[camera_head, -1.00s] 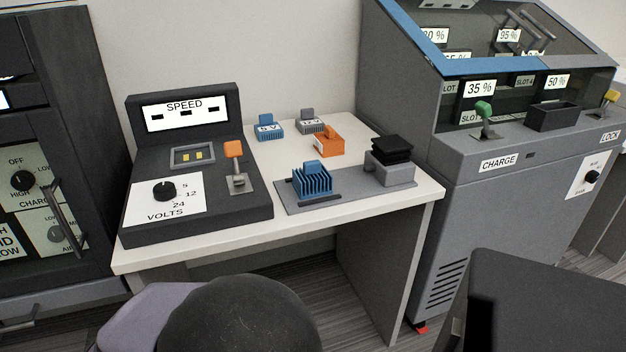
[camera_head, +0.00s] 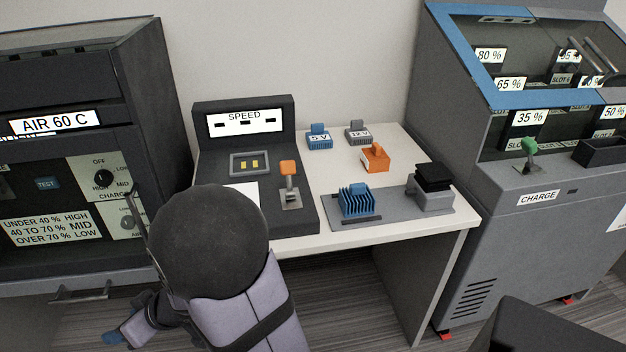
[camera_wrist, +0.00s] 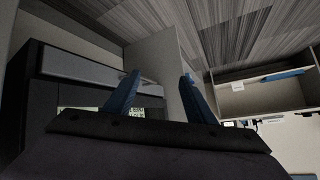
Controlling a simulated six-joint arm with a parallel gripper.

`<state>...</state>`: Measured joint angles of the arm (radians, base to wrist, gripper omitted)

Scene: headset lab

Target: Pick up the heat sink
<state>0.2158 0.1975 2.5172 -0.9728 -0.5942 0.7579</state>
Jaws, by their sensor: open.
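The heat sink, a blue block with upright fins (camera_head: 357,202), sits on a flat grey plate (camera_head: 386,215) on the white table, in the head view. My gripper (camera_head: 122,336) is low at the left in the head view, in front of the table and well away from the heat sink. In the wrist view my gripper (camera_wrist: 160,92) shows two blue fingers spread apart with nothing between them. The heat sink is not visible in the wrist view.
A grey block with a black top (camera_head: 432,186) stands on the plate's right end. An orange block (camera_head: 375,158) and blue 5 V (camera_head: 319,138) and grey 12 V (camera_head: 358,133) blocks lie behind. The SPEED console (camera_head: 246,123) stands left, the CHARGE cabinet (camera_head: 530,230) right.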

